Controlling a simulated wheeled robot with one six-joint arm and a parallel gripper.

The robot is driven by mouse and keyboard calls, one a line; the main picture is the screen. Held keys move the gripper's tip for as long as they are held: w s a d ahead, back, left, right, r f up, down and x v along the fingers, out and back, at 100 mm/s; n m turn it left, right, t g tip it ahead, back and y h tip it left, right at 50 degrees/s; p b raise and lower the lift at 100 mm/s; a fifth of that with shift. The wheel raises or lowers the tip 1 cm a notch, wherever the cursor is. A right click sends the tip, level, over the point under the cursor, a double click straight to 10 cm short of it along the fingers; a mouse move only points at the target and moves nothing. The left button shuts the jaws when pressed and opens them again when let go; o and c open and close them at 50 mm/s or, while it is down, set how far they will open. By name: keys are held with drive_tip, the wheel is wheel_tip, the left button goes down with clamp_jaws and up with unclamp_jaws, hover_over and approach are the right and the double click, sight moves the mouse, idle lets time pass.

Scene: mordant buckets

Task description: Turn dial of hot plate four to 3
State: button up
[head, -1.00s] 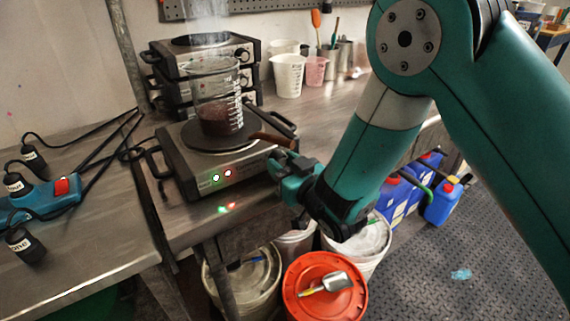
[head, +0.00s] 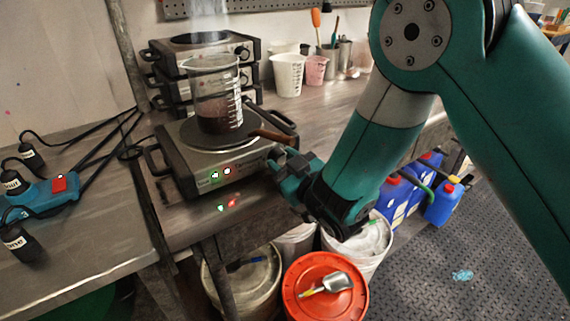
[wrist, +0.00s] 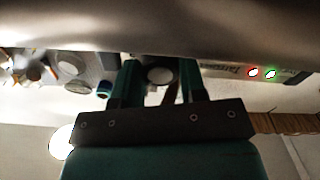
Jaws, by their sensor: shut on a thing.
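The front hot plate (head: 205,162) is a steel box with a dark round top. A glass beaker (head: 217,85) with dark red liquid stands on it. A green light (head: 214,176) and a red light (head: 228,171) glow on its front. My gripper (head: 281,164) is at the right end of that front, hiding the dial in the head view. I cannot read the dial's setting or the plate's number.
More hot plates are stacked (head: 205,55) behind. A blue power strip (head: 45,195) with a red switch and several labelled black plugs lies at left, its cables crossing the bench. A brown handle (head: 270,136) lies near the plate's right side. Buckets, one with an orange lid (head: 310,275), stand below.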

drive_tip(key=shift+n+b, duration=0.3)
drive_tip(key=shift+n, duration=1.5)
drive_tip(key=o, duration=0.9)
